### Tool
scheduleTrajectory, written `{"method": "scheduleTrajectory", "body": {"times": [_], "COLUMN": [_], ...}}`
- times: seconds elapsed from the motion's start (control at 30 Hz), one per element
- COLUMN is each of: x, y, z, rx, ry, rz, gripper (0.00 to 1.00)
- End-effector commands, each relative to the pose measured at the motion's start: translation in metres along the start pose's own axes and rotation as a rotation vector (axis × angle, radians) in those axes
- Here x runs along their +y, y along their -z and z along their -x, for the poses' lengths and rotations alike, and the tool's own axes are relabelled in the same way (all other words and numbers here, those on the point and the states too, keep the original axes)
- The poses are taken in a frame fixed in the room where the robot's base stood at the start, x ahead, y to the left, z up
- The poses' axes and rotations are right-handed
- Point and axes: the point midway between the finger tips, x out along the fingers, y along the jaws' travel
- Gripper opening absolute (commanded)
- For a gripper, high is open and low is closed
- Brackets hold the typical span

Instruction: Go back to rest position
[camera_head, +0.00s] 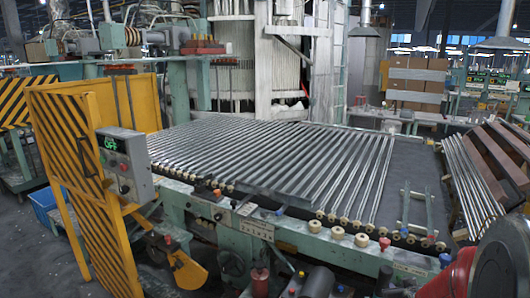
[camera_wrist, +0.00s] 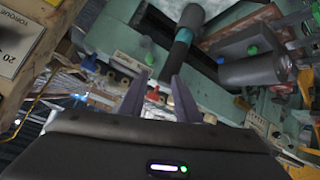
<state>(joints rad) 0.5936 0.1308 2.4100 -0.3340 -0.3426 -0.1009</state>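My gripper (camera_wrist: 165,92) shows in the wrist view, with its two dark fingers spread apart and nothing seen between them. Beyond the fingers is the green side of the machine, with a dark cylinder (camera_wrist: 188,30) above them. In the head view, part of my red and grey arm (camera_head: 462,275) fills the lower right corner, and the gripper itself is not seen there. The glass tubes (camera_head: 270,165) lie side by side across the machine's conveyor bed.
A control box (camera_head: 126,165) with a green display sits on a yellow striped guard (camera_head: 75,180) at the left. More tubes (camera_head: 472,185) lean on a rack at the right. A wooden piece (camera_wrist: 30,65) stands close at the left in the wrist view. Dark floor shows at the lower left.

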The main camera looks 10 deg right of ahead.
Motion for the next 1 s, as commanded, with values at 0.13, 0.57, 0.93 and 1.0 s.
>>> {"method": "scheduleTrajectory", "body": {"times": [0.13, 0.57, 0.93, 1.0], "x": [-0.022, -0.086, -0.139, -0.148], "y": [0.019, 0.041, 0.031, 0.026], "z": [0.028, 0.120, 0.212, 0.231], "rx": [-0.031, -0.144, -0.244, -0.264], "ry": [0.019, 0.102, 0.210, 0.235], "rz": [0.003, -0.005, -0.006, -0.005], "gripper": [0.30, 0.30, 0.30, 0.30]}}
